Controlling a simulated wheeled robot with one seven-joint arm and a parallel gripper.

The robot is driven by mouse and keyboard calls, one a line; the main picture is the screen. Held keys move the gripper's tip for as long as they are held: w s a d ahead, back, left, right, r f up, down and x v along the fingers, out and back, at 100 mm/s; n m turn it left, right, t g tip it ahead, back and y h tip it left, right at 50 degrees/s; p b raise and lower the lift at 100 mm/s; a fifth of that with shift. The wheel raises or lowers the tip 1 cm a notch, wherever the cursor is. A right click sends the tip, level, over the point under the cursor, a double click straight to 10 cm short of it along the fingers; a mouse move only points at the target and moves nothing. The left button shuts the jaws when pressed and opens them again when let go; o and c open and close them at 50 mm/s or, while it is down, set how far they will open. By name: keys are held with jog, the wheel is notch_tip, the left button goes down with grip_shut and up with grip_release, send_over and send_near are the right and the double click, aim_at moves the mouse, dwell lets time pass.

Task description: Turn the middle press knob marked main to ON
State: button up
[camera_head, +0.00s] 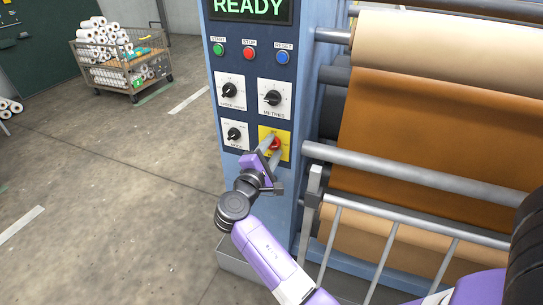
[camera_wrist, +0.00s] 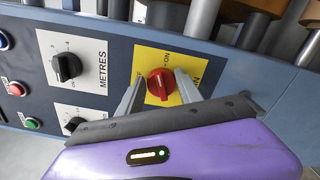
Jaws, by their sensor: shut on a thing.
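The red knob (camera_head: 276,143) sits on a yellow plate (camera_head: 286,149) at the lower right of the blue press panel. In the wrist view the knob (camera_wrist: 161,84) is between the two grey fingers of my gripper (camera_wrist: 160,80), which is shut on it. A small ON mark shows at the top of the yellow plate (camera_wrist: 150,54) there; a large label at its right is partly hidden by a finger, with an N readable. A mark on the left is mostly hidden. I cannot tell clearly which mark the knob points to. In the head view my gripper (camera_head: 271,150) reaches the knob from below.
Black knobs, METRES (camera_head: 272,98) and two others, sit beside and above the yellow plate. START, STOP and RESET buttons (camera_head: 249,53) are higher, under a READY display (camera_head: 250,6). Rollers with brown sheet (camera_head: 430,120) and a rail (camera_head: 390,240) stand to the right.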

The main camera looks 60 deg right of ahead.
jog(key=m+b, duration=0.3)
jog(key=shift+f, duration=0.35)
jog(key=shift+m+b, duration=0.65)
jog(key=shift+m, duration=0.25)
jog(key=shift+s+r, duration=0.1)
jog(key=o, duration=1.4)
jog(key=shift+c, duration=0.2)
jog(key=s+a, duration=0.1)
jog(key=a, duration=0.6)
jog(key=shift+a+b, duration=0.4)
jog(key=shift+a, duration=0.1)
